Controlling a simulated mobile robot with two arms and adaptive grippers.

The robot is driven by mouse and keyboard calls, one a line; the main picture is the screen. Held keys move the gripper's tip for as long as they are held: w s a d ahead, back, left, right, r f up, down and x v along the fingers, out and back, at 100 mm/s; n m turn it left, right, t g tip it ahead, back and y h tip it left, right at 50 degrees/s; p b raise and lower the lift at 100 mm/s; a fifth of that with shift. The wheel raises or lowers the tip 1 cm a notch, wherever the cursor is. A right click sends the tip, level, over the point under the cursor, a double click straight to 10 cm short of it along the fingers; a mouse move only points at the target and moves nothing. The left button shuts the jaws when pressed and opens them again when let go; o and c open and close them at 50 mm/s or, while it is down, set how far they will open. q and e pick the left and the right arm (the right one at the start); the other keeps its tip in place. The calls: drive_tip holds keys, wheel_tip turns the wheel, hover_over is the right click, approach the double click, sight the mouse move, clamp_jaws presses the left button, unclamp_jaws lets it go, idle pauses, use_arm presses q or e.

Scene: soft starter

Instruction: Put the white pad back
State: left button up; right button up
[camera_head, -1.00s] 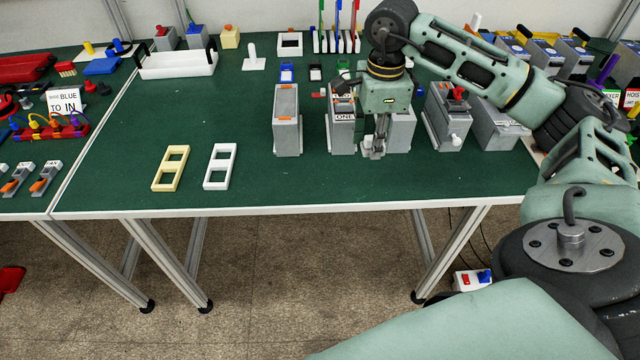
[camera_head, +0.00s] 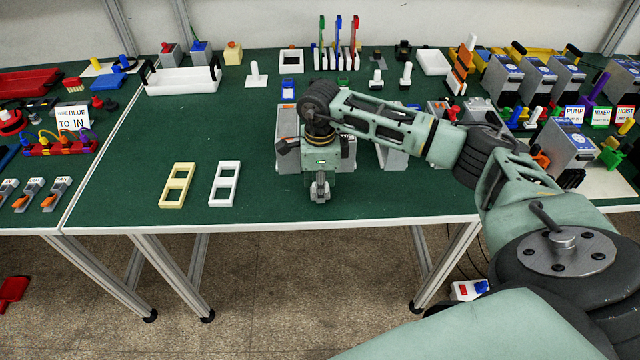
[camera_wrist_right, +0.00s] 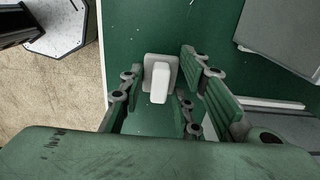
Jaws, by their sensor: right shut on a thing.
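My right gripper (camera_head: 320,193) is low over the front part of the green table. In the right wrist view, the gripper (camera_wrist_right: 170,105) has its fingers on either side of a small white pad (camera_wrist_right: 160,80) with a white upright block and a greyish square plate. The gripper is shut on it. In the head view the pad is small and mostly hidden by the fingers; whether it touches the table I cannot tell. My left gripper is not in view.
A white two-window frame (camera_head: 224,184) and a cream one (camera_head: 176,186) lie left of the gripper. Grey housings (camera_head: 290,137) stand just behind my arm. A white T-shaped piece (camera_head: 256,75) and a white tray (camera_head: 181,80) are farther back. The table's front edge is close.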

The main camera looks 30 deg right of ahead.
drive_tip(key=shift+f, duration=0.35)
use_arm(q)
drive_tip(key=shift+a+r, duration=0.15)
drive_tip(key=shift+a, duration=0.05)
use_arm(e)
drive_tip(key=shift+f, duration=0.1)
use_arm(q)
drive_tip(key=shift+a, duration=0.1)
use_arm(e)
drive_tip(key=shift+f, duration=0.15)
drive_tip(key=o, duration=1.2)
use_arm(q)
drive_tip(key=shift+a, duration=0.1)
